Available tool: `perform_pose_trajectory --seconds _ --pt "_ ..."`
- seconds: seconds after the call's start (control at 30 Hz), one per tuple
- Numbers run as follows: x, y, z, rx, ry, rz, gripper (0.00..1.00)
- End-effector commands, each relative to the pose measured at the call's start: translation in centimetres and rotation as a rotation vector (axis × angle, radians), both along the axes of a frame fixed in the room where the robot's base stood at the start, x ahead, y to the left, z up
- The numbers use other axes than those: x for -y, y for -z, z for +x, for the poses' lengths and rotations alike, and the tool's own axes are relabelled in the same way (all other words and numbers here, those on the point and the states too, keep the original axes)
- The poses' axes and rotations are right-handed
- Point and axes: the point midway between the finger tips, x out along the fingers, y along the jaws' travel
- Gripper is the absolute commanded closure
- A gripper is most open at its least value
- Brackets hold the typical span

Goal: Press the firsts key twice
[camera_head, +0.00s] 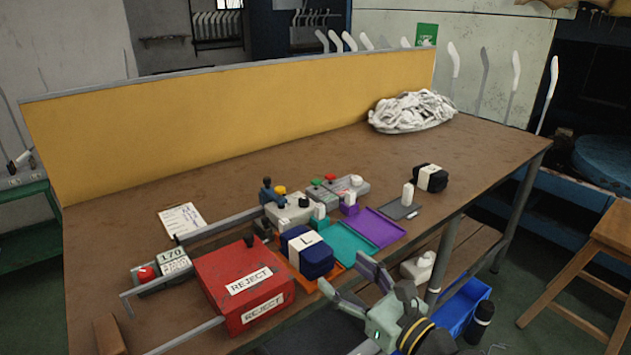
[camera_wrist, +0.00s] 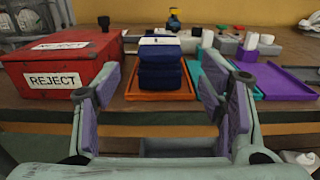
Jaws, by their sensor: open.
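A small grey key box (camera_head: 338,190) sits mid-table with a green key (camera_head: 317,182), a red key (camera_head: 330,178) and a pale key (camera_head: 356,181) on top. No lettering on the keys is readable, so I cannot tell which one is the firsts key. My gripper (camera_head: 345,273) is open and empty at the table's front edge, apart from the key box. In the wrist view my gripper (camera_wrist: 158,85) has its two fingers wide apart, facing the table. A dark blue folded bundle (camera_wrist: 165,75) shows beyond them.
A red REJECT box (camera_head: 228,278) stands left of the bundle's orange tray (camera_head: 337,273). Teal (camera_head: 345,243) and purple (camera_head: 383,229) trays lie to the right. A grey block with knobs (camera_head: 290,213) stands behind the bundle. A white cloth pile (camera_head: 412,111) lies at the back right.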

Motion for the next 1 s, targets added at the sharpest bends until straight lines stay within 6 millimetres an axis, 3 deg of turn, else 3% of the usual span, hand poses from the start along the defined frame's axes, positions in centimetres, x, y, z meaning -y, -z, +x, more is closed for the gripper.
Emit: perform_pose_trajectory --seconds 0.9,1.0 --pt "0.0 0.0 0.0 0.0 0.0 0.0 1.0" --pt "0.0 0.0 0.0 0.0 0.0 0.0 1.0"
